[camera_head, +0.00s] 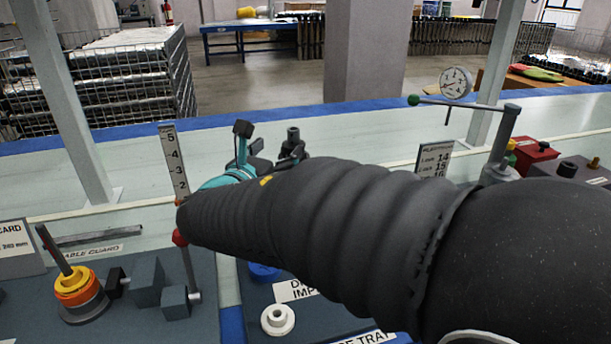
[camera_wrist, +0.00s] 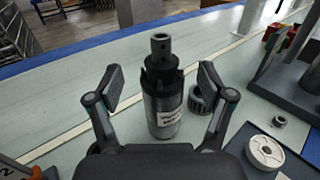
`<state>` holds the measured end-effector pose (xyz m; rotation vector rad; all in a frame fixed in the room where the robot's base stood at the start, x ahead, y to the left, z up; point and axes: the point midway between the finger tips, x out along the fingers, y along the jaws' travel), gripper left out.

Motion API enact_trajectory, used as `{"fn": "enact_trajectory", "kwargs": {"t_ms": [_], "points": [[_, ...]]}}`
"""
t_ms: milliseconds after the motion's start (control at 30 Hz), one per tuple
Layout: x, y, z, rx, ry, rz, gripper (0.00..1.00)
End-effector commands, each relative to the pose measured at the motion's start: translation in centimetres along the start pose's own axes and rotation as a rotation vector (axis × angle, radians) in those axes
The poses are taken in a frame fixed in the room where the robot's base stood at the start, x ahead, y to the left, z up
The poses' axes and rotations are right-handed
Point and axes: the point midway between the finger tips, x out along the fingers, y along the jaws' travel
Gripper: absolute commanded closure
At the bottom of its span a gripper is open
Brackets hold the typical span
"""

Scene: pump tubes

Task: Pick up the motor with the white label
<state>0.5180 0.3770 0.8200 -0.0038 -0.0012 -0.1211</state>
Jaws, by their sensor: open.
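The motor with the white label (camera_wrist: 163,97) stands upright in the wrist view, a dark cylinder with a narrower collar on top and a white label low on its front. My gripper (camera_wrist: 160,88) is open, with one finger on each side of the motor and visible gaps between. In the head view my gripper (camera_head: 268,150) is small beyond my dark sleeved arm, which hides most of the area around the motor.
A dark ribbed part (camera_wrist: 203,100) stands right behind the right finger. A white ring (camera_wrist: 264,152) lies on a dark plate at right. In the head view, a numbered upright scale (camera_head: 174,160) stands close left of my arm, and a dial gauge (camera_head: 456,82) stands at right.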

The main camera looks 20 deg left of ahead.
Motion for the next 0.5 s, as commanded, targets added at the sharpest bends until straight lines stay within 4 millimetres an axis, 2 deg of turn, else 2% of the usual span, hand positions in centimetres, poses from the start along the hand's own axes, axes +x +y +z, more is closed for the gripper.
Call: {"fn": "enact_trajectory", "kwargs": {"t_ms": [100, 233, 500], "points": [[0.0, 0.0, -2.4, -0.002, 0.002, -0.002, 0.20], [0.0, -0.1, -4.1, -0.001, 0.001, -0.001, 0.20], [2.0, -0.1, -3.8, 0.003, 0.001, -0.003, 0.20]]}}
